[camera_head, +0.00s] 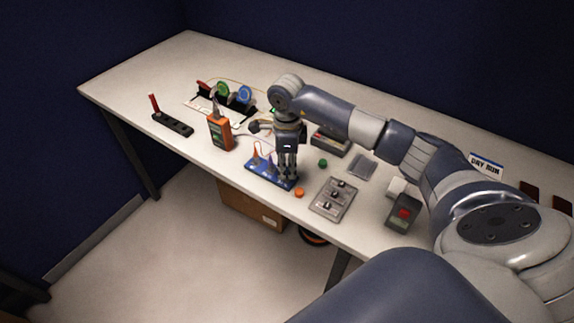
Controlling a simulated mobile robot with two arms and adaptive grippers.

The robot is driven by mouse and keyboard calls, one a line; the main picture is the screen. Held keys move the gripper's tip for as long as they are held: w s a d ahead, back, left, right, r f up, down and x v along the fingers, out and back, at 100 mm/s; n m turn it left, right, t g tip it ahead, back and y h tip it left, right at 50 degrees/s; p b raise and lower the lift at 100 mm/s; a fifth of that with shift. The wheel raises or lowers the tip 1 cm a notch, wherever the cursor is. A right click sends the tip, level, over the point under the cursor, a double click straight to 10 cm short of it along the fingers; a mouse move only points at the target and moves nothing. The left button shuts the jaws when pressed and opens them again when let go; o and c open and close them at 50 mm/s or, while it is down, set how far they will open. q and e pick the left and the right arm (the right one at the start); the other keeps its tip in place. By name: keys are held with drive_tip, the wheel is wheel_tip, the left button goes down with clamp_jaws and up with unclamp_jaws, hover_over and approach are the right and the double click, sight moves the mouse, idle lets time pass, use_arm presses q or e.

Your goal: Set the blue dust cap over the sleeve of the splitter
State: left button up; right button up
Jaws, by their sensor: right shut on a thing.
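The splitter (262,172) looks like a blue block with small upright cone-like parts, near the front edge of the table. My right gripper (287,177) points down over the right end of this block. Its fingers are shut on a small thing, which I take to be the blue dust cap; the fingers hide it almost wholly. I cannot tell whether it touches a sleeve. The sleeve under the fingers is hidden too. My left gripper is not in view.
An orange cap (299,193) and a green cap (323,163) lie to the right of the splitter. A grey plate with knobs (333,199) stands near the front edge. An orange handheld meter (220,132) stands left. The table's left end is clear.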

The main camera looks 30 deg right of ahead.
drive_tip(key=shift+f+b, duration=0.6)
drive_tip(key=shift+f, duration=0.2)
drive_tip(key=o, duration=0.7)
wheel_tip(320, 180, up, 12)
drive_tip(key=shift+r, duration=0.1)
idle(0.5)
